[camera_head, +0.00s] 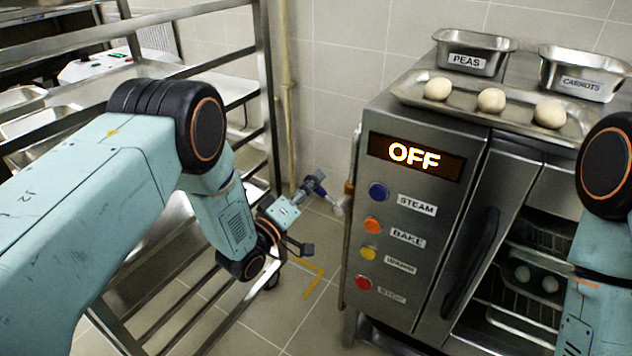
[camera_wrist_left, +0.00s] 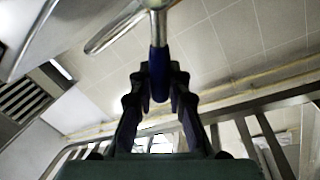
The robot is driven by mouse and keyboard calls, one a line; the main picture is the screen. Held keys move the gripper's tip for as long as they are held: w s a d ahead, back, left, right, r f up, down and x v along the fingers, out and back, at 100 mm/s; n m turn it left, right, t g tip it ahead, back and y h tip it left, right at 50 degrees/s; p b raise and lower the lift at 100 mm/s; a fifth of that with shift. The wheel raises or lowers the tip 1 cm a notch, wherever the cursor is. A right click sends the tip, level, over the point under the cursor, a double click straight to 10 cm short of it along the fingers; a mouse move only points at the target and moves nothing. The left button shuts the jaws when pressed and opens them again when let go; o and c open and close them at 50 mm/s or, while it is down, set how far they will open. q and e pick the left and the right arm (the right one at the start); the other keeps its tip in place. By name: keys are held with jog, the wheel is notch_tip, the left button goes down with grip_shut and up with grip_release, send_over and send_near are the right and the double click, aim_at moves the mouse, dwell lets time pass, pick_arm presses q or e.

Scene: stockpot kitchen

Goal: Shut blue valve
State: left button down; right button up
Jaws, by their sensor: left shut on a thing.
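The blue valve handle (camera_head: 319,187) shows small in the head view, beside the pipe left of the oven. In the left wrist view the blue handle (camera_wrist_left: 159,74) hangs from a pale metal stem at the top centre. My left gripper (camera_head: 311,186) is at the handle. In the left wrist view its dark fingers (camera_wrist_left: 158,86) are closed on either side of the blue handle and grip it. The fingers hide part of the handle in the head view. My right arm shows only at the right edge; its gripper is out of view.
A steel oven (camera_head: 420,290) with an OFF display (camera_head: 414,155) and several coloured buttons stands to the right. A tray (camera_head: 470,115) with three pale round items and the PEAS (camera_head: 467,60) and CARROTS (camera_head: 580,84) pans are on top. A metal rack (camera_head: 262,60) stands left.

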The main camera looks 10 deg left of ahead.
pick_arm(q)
jog(key=shift+w+a+f+n+t+y+b, duration=0.1)
jog(key=shift+a+f+n+t+y+b, duration=0.15)
jog(key=shift+f+n, duration=0.75)
jog(key=shift+a+f+n+t+y+b, duration=0.1)
jog(key=shift+f+n+y, duration=0.35)
jog(key=shift+n, duration=1.1)
jog(key=shift+w+a+f+n+t+y+b, duration=0.1)
jog(key=shift+f+n+t+y+b, duration=0.1)
jog(key=shift+f+n, duration=0.85)
jog(key=shift+s+r+n, duration=0.1)
jog(key=shift+r+n, duration=0.05)
jog(key=shift+n, duration=0.15)
jog(key=c, duration=1.6)
grip_release()
jog(key=shift+o, duration=0.2)
jog(key=shift+r, duration=0.1)
jog(key=shift+a, duration=0.1)
jog(key=v, duration=1.2)
